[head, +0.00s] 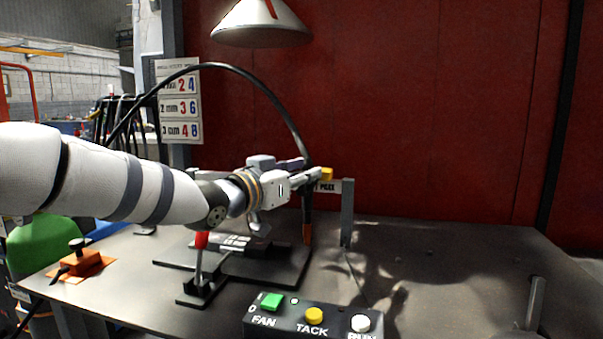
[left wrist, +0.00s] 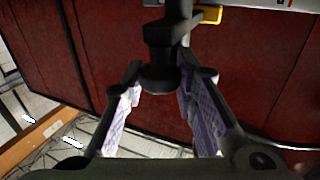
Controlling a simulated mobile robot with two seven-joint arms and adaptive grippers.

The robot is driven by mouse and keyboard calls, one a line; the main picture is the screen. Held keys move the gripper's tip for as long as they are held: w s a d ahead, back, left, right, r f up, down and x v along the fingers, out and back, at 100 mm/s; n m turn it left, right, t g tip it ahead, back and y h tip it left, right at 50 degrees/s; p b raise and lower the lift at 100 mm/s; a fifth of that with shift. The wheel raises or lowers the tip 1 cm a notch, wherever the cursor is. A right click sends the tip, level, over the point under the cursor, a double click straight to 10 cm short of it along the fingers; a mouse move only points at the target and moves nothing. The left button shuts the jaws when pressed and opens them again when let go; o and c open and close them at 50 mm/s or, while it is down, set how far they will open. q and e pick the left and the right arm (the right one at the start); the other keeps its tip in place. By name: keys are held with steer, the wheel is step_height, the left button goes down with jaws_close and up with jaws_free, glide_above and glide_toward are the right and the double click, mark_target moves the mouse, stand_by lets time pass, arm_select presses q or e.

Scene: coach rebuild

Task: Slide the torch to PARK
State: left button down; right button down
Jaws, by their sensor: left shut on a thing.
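The torch (head: 307,205) is a dark upright body with an orange-brown lower part, and a black cable arcs into its top from the left. My left gripper (head: 298,167) reaches in from the left and is shut on the torch near its top. In the left wrist view the padded fingers of my left gripper (left wrist: 160,100) stand on either side of a black round part of the torch (left wrist: 162,70). A small white label (head: 329,187), probably PARK but not clearly legible, is just right of the torch, below a yellow block (head: 327,174). My right gripper is not in view.
A grey post (head: 347,215) stands right of the torch. A dark base plate (head: 285,272) and a clamp-like stand (head: 200,285) are below my arm. A button box (head: 310,318) marked FAN and TACK is at the front. The right of the table (head: 460,260) is mostly clear.

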arm_select(q)
steer(key=shift+s+d+f, duration=0.1)
steer(key=shift+d+f, duration=0.05)
steer(key=shift+d, duration=0.1)
steer(key=c, duration=1.4)
jaws_free()
steer(key=shift+o, duration=0.5)
steer(key=shift+d, duration=0.1)
steer(key=shift+s+a, duration=0.15)
steer(key=shift+a, duration=0.15)
steer(key=v, duration=1.1)
steer(key=shift+s, duration=0.2)
